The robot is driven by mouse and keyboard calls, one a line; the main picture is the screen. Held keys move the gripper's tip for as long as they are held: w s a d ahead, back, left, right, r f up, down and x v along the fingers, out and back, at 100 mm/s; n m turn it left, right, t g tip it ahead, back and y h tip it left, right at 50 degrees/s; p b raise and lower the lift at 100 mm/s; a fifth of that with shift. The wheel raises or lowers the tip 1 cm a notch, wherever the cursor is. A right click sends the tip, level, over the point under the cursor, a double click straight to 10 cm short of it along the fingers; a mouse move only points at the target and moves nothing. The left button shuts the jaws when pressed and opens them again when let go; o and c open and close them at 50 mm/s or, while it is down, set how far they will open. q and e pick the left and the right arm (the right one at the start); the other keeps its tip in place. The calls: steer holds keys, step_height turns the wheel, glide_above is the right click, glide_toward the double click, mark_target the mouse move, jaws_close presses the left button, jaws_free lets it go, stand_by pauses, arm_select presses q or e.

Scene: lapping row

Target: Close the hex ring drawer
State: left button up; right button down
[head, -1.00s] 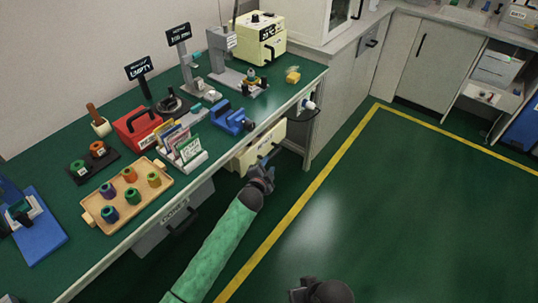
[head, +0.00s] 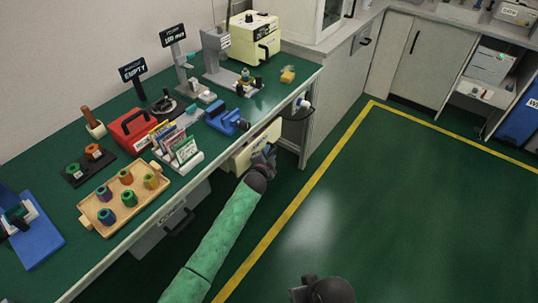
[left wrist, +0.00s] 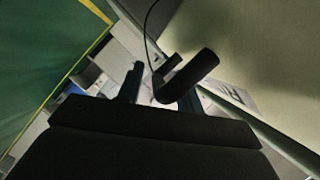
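A cream drawer (head: 236,160) juts out from under the front edge of the green bench. No label naming it can be read. My left gripper (head: 267,153) is at its front, with the fingers toward it. In the left wrist view the cream surface (left wrist: 250,45) fills the upper right, and a thick black handle (left wrist: 190,76) stands out from it. The two fingers of the left gripper (left wrist: 158,92) are apart, and the handle's near end is between them, overlapping the right finger; contact cannot be told. My right gripper (head: 318,290) is a dark shape at the bottom edge, fingers unclear.
A grey drawer unit (head: 160,230) with a dark handle is under the bench to the left. A wooden tray (head: 92,207) of coloured rings, a red box (head: 133,128) and a blue vise (head: 228,120) stand on the bench. The green floor right of the yellow line is clear.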

arm_select(q)
jaws_close()
steer(key=w+a, duration=0.2)
steer(key=a, duration=0.1)
steer(key=shift+w+a+p, duration=0.3)
steer(key=shift+c, duration=1.8)
jaws_free()
steer(key=o, duration=0.4)
steer(key=shift+c, duration=0.2)
arm_select(e)
steer(key=shift+d+r, duration=0.25)
steer(key=shift+r, duration=0.15)
